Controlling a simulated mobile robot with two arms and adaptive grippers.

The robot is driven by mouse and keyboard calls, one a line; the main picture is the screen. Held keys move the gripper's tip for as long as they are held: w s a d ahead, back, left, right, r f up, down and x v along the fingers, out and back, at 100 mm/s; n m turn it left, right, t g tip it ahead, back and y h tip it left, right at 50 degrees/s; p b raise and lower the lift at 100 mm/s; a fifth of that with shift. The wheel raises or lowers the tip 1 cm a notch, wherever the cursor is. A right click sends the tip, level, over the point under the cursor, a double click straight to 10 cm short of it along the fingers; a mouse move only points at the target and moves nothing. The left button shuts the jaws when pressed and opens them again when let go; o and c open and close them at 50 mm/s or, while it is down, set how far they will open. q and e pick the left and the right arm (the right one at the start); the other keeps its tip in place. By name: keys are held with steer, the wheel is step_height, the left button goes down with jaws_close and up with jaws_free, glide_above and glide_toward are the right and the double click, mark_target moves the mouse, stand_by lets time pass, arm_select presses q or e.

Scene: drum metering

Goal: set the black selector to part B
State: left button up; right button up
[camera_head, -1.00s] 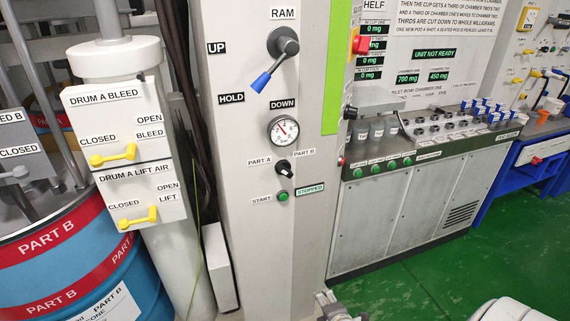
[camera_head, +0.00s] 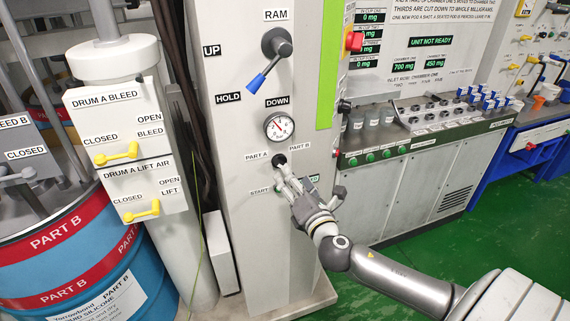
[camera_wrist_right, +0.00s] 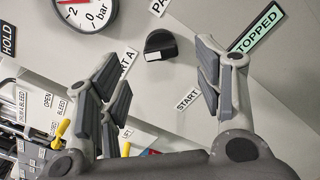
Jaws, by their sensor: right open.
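The black selector (camera_head: 279,160) is a small round knob on the grey column, between the PART A label (camera_head: 257,156) and the PART B label (camera_head: 300,147). My right gripper (camera_head: 283,178) is just in front of and below it in the head view, partly covering the area under it. In the right wrist view the selector (camera_wrist_right: 160,45) shows a white mark and lies beyond the gap between the open, empty fingers (camera_wrist_right: 163,80), not touched by them. Which label its mark points to is hard to tell. My left gripper is not in view.
A pressure gauge (camera_head: 279,126) is above the selector, and the ram lever (camera_head: 268,62) with its blue handle is higher up. The STOPPED sign (camera_wrist_right: 257,29) and START label (camera_wrist_right: 188,99) are close to the fingers.

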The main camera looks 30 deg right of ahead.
mark_target(281, 164)
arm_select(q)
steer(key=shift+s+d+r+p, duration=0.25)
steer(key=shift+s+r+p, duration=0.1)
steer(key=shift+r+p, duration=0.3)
arm_select(e)
steer(key=x, duration=0.7)
steer(key=shift+c, duration=0.4)
steer(key=c, duration=0.9)
steer(key=shift+c, duration=0.2)
